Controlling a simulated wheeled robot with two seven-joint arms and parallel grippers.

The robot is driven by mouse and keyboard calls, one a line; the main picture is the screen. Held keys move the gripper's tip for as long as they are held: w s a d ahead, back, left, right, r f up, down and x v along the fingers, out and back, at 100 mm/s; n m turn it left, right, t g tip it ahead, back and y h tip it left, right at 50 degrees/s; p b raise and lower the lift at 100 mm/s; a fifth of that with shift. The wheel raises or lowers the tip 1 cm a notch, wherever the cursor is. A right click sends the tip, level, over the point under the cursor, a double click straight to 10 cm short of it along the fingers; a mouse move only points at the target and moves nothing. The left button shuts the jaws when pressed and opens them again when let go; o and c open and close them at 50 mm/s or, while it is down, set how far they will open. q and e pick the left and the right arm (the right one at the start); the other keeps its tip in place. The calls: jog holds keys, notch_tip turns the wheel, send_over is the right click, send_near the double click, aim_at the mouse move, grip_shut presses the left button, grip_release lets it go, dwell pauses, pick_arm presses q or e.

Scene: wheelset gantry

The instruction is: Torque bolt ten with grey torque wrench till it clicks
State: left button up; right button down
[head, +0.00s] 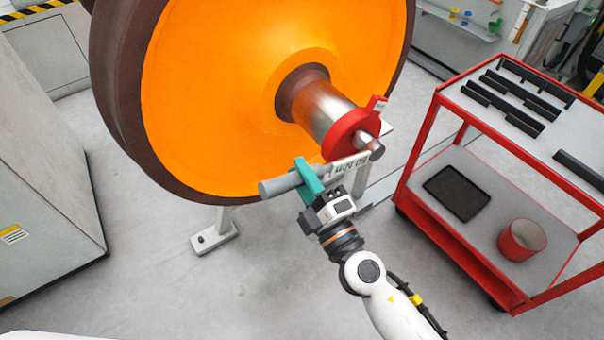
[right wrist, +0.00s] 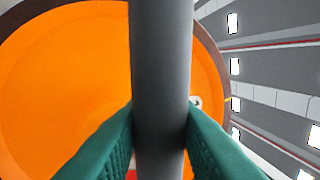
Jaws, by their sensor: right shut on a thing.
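My right gripper (head: 308,180) has teal fingers and is shut on the grey torque wrench (head: 274,187). The wrench lies roughly level, its plain grey end to the left and its other end by the axle end. A white label with print, too small to read surely, is on it. In the right wrist view the grey shaft (right wrist: 162,60) runs upright between the teal fingers (right wrist: 160,140). My left gripper is not in view.
The orange wheel (head: 210,95) with its dark rim fills the area behind the wrench. A grey cabinet (head: 40,180) stands left.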

jog(key=r+m+p, duration=0.2)
jog(key=r+p, duration=0.2)
jog(key=shift+w+d+m+t+h, duration=0.3)
jog(key=shift+w+d+m+h, duration=0.05)
jog(key=shift+d+m+h, duration=0.05)
jog(key=shift+d+r, duration=0.1)
jog(key=r+m+p, duration=0.1)
jog(key=d+r+m+p, duration=0.1)
jog(key=w+r+h+p, duration=0.1)
jog(key=p, duration=0.1)
jog(key=shift+d+r+m, duration=0.1)
jog(key=shift+d+m, duration=0.05)
jog(key=shift+m, duration=0.25)
jog(key=shift+w+d+r, duration=0.15)
jog(key=shift+m, duration=0.4)
